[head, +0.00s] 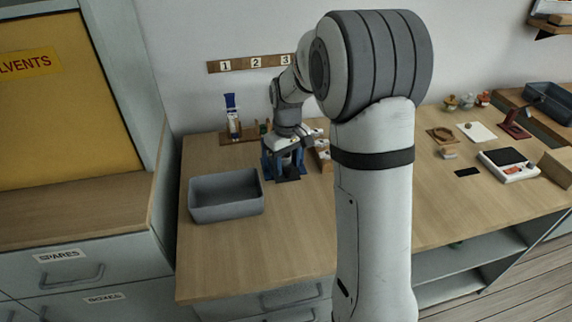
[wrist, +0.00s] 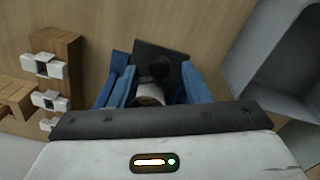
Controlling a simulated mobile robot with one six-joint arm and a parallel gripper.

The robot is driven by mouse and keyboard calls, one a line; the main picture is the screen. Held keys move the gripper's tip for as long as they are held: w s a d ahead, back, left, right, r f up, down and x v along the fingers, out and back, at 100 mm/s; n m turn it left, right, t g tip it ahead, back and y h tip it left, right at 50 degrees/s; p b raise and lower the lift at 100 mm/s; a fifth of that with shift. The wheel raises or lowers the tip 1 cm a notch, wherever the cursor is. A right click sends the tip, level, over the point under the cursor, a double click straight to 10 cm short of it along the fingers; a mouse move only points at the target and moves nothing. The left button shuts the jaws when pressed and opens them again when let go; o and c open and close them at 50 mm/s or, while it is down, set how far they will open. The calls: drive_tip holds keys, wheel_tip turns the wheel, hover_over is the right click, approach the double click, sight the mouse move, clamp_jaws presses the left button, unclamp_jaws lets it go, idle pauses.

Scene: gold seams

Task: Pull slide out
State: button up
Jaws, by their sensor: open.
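My gripper (head: 285,174) points down over the left part of the workbench, in front of the wall. Its two blue fingers are open in the wrist view (wrist: 154,66). Between them stands a dark device with a flat dark plate (wrist: 146,50), a round black part (wrist: 160,67) and a pale cylinder (wrist: 150,94). Contact with the fingers cannot be made out. Nothing is clearly recognisable as the slide. The gripper body hides the device's near part in the wrist view, and my arm hides much of it in the head view.
A grey bin (head: 226,196) stands left of my gripper; its wall shows at the wrist view's right (wrist: 245,75). Wooden blocks with white pieces (wrist: 48,66) stand on the other side. The bench front (head: 255,265) is clear.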

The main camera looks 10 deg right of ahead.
drive_tip(key=shift+f, duration=0.25)
drive_tip(key=shift+c, duration=0.4)
clamp_jaws()
